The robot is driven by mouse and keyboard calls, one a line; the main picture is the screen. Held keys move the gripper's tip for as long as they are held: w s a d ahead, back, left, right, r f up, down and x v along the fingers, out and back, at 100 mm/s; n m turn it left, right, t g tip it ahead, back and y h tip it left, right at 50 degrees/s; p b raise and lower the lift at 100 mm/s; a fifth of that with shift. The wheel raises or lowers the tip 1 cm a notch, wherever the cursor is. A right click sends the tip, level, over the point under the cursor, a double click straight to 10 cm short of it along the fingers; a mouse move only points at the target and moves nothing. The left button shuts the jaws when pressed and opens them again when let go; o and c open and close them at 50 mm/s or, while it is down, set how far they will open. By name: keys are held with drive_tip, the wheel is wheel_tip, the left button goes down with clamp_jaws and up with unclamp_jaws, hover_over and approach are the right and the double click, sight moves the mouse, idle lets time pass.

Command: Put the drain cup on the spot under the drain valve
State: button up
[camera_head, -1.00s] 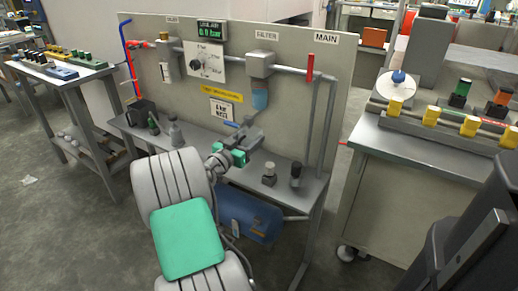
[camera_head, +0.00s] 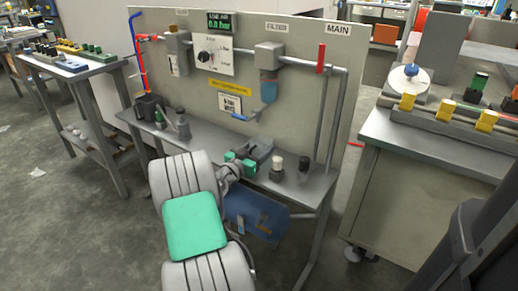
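The drain valve (camera_head: 247,116) with its blue lever hangs on the panel below the clear blue filter bowl (camera_head: 269,88). My gripper (camera_head: 262,149) is low over the workbench, below and slightly right of the valve, just left of a light-topped bottle. Its fingers are small and seen from behind, so I cannot tell whether they are open or hold anything. A dark cup-like container (camera_head: 147,106) stands at the bench's left end; I cannot tell if it is the drain cup. The spot under the valve is not made out; my gripper may cover part of it.
A light-topped bottle (camera_head: 276,167) and a black-topped one (camera_head: 304,170) stand right of my gripper. A grey bottle (camera_head: 183,125) and a dark green one (camera_head: 161,118) stand left. A blue tank (camera_head: 255,212) is below the bench. A red-handled valve (camera_head: 321,58) is upper right.

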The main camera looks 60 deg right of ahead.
drive_tip(key=o, duration=0.4)
drive_tip(key=shift+c, duration=0.2)
